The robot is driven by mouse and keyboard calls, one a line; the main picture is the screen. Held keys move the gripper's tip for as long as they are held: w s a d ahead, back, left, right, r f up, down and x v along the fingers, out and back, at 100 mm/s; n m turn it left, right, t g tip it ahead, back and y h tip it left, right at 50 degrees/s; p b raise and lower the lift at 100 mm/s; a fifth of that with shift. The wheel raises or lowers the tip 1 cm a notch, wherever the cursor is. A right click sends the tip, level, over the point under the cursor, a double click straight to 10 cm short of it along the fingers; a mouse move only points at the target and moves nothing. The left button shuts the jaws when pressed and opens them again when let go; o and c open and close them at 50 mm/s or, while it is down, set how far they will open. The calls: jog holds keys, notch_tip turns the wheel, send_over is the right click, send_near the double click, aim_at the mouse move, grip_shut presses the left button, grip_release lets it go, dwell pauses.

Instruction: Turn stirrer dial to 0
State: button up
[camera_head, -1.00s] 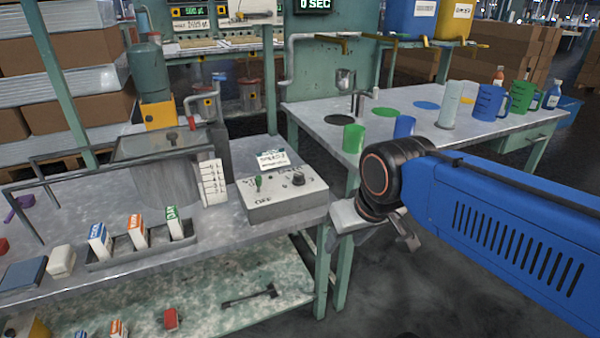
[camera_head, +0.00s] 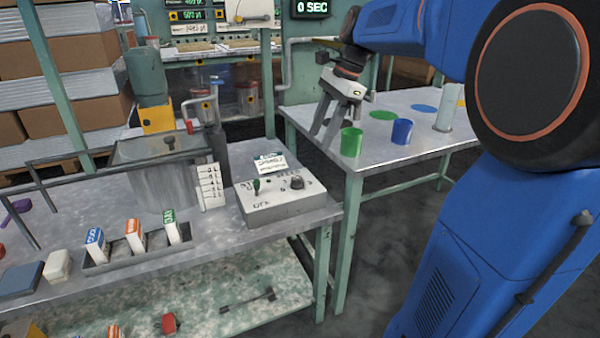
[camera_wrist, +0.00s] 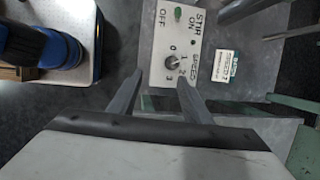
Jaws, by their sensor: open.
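The stirrer control box (camera_head: 285,205) is a pale grey box on the near bench. Its dark dial (camera_head: 297,182) sits on the sloped top, to the right of a green switch (camera_head: 256,187). In the wrist view the dial (camera_wrist: 171,62) shows beyond my fingertips, with marks 0 to 3 around it; its pointer is too small to read surely. My gripper (camera_head: 322,138) is open and empty, above and behind the box, apart from the dial. In the wrist view its two fingers (camera_wrist: 160,77) point toward the panel.
A label card (camera_head: 270,162) stands behind the box. A metal tank (camera_head: 165,175) and a level scale (camera_head: 210,187) are to its left. Green (camera_head: 352,142) and blue (camera_head: 402,131) cups stand on the right table. A floor gap separates the benches.

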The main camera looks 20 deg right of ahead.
jog(key=w+d+r+m, duration=0.1)
jog(key=w+d+m, duration=0.2)
jog(key=w, duration=0.1)
send_near(297, 177)
jog(key=shift+y, duration=0.3)
jog(key=x, duration=0.8)
jog(key=shift+s+d, duration=0.1)
jog(key=shift+d, duration=0.2)
jog(key=c, duration=1.1)
